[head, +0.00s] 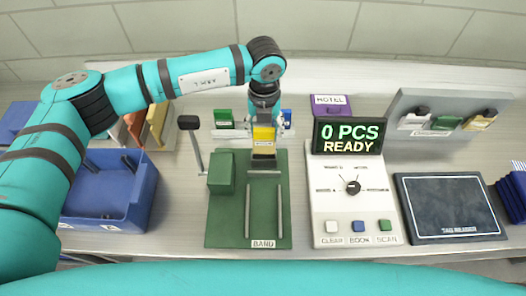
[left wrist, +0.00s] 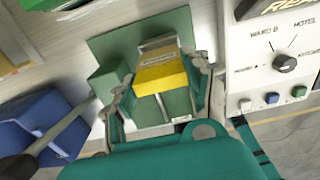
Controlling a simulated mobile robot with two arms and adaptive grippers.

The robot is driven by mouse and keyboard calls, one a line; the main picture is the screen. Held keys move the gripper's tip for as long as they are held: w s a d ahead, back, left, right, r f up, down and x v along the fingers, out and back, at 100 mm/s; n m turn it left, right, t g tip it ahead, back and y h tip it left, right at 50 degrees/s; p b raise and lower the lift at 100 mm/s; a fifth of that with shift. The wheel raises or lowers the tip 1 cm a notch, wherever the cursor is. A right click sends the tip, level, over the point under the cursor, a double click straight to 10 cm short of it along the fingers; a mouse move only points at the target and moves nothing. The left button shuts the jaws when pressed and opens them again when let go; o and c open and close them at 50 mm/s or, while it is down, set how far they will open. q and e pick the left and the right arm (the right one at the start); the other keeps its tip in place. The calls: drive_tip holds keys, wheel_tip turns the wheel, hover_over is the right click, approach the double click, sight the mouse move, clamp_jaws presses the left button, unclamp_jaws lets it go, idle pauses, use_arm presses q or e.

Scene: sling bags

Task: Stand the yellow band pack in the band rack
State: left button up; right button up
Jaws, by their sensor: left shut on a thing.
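The yellow band pack (head: 263,137) is upright between the fingers of my left gripper (head: 264,126), over the back part of a green base labelled BAND (head: 225,232). In the left wrist view, the yellow pack (left wrist: 160,78) sits between the two fingers of my left gripper (left wrist: 165,90), with a pale label on its top edge. I cannot tell whether its underside touches the base. Behind it, a green pack (head: 224,118) and a blue pack (head: 287,116) stand by a pale rack, partly hidden by my gripper. My right gripper is out of view.
The green base carries a green block (head: 221,173) and a lever with a black knob (head: 188,122). A control box (head: 352,215) reading "0 PCS READY" stands right of it. A blue bin (head: 140,205) is left. A tag reader (head: 450,205) and sloped pouch panel (head: 400,115) are right.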

use_arm(q)
drive_tip(key=shift+r, duration=0.5)
drive_tip(key=shift+r+p, duration=0.75)
drive_tip(key=shift+r, duration=1.3)
drive_tip(key=shift+f, duration=0.1)
